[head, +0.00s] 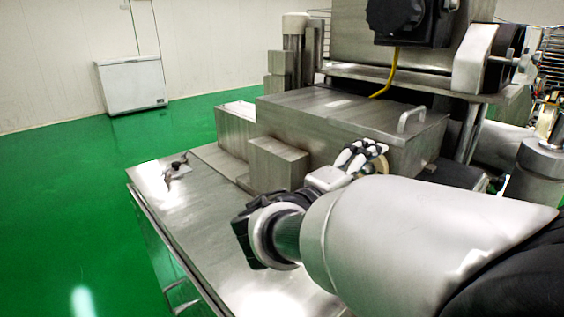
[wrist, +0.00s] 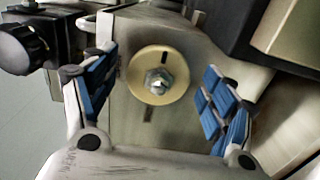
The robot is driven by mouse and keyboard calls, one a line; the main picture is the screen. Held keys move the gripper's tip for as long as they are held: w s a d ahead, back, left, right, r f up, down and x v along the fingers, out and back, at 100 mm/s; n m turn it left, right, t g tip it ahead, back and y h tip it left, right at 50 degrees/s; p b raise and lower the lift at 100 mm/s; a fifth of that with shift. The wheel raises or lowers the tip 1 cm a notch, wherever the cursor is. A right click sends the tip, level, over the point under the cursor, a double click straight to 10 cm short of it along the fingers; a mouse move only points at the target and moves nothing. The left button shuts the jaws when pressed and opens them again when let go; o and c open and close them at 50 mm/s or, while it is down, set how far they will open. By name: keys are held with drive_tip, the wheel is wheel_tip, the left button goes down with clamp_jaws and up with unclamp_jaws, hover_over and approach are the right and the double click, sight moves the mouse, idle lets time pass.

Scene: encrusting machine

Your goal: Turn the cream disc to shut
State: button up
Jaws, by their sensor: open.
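The cream disc (wrist: 141,83) is round, with a metal hex nut (wrist: 158,82) at its centre. It is mounted on a flat metal face. A short dark mark shows on its upper rim and another dark mark on the face just below it. My gripper (wrist: 160,66) is open and faces the disc, with blue-padded fingers on either side and a visible gap to each in the picture. Whether the fingertips reach past its rim, I cannot tell. In the head view my gripper (head: 364,149) is at the machine's metal box, hiding most of the disc.
The metal box (head: 330,118) has a handle (head: 411,118) on its lid. A lower steel block (head: 278,163) stands left of my gripper. A steel table (head: 210,220) lies below, with a small fitting (head: 177,170) on it. A black knob (wrist: 22,48) shows at upper left in the wrist view.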

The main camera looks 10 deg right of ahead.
drive_tip(key=v, duration=1.2)
